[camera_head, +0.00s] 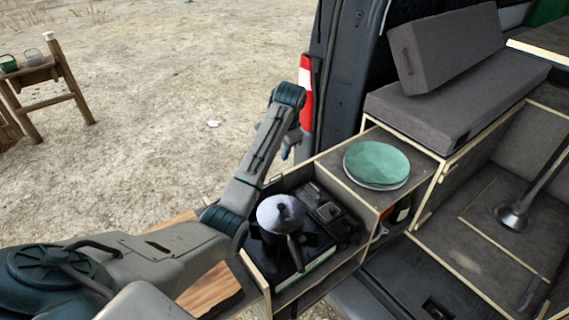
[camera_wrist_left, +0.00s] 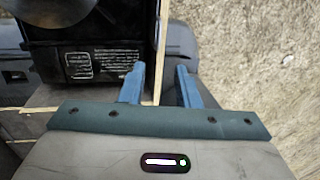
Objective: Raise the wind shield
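The camp stove (camera_head: 312,262) sits in the pulled-out wooden drawer, with a metal pot (camera_head: 281,213) on it. I cannot clearly make out a separate wind shield; black parts (camera_head: 331,212) lie behind the pot. In the left wrist view, a black panel with white print (camera_wrist_left: 112,62) is at upper left, beside a thin pale wooden edge (camera_wrist_left: 161,45). My left gripper (camera_wrist_left: 160,85) is open, its blue fingers apart on either side of that edge. In the head view the left gripper (camera_head: 287,150) is mostly hidden behind my arm, above the drawer's far side. The right gripper is out of view.
Green plates (camera_head: 376,163) stand on the box next to the drawer, with a bottle (camera_head: 402,209) below. Grey cushions (camera_head: 445,60) lie on the van bench. A wooden table top (camera_head: 212,290) is under my arm. Open sandy ground (camera_head: 160,120) lies to the left.

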